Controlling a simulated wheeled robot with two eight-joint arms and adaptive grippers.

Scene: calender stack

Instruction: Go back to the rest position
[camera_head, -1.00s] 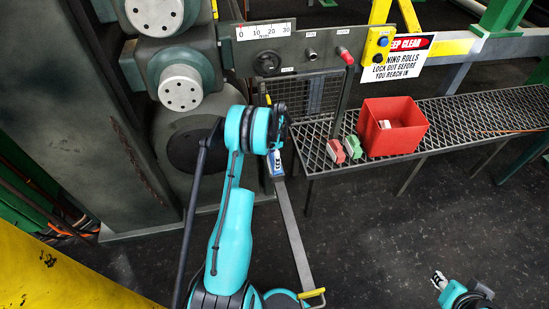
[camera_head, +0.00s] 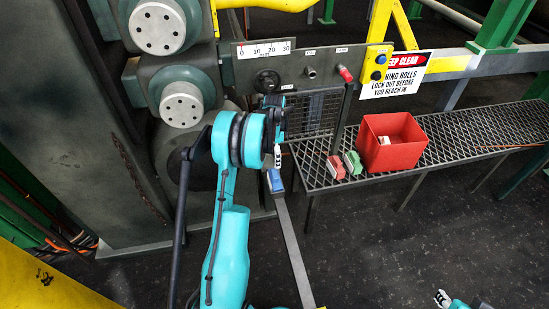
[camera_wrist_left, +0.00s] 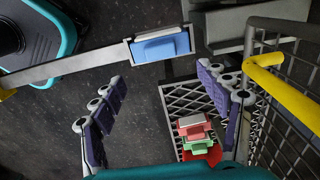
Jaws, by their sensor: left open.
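My left gripper (camera_head: 277,156) hangs near the middle of the head view, beside the machine and just above a blue block (camera_head: 275,181). The block sits at the far end of a long grey bar (camera_head: 293,240). In the left wrist view, my left gripper (camera_wrist_left: 162,80) has its two purple-padded fingers wide apart with nothing between them. The blue block (camera_wrist_left: 160,47) lies beyond them, apart from both fingers. Only the tip of my right gripper (camera_head: 442,298) shows at the bottom right of the head view, too cut off to read its jaws.
A red bin (camera_head: 385,155) holding a small pale item stands on a mesh bench (camera_head: 460,130). A red-and-white block (camera_head: 336,167) and a green one (camera_head: 353,162) sit left of it. Machine rollers (camera_head: 157,28) and a mesh guard (camera_head: 315,112) are close to my left arm. Dark floor is open at right.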

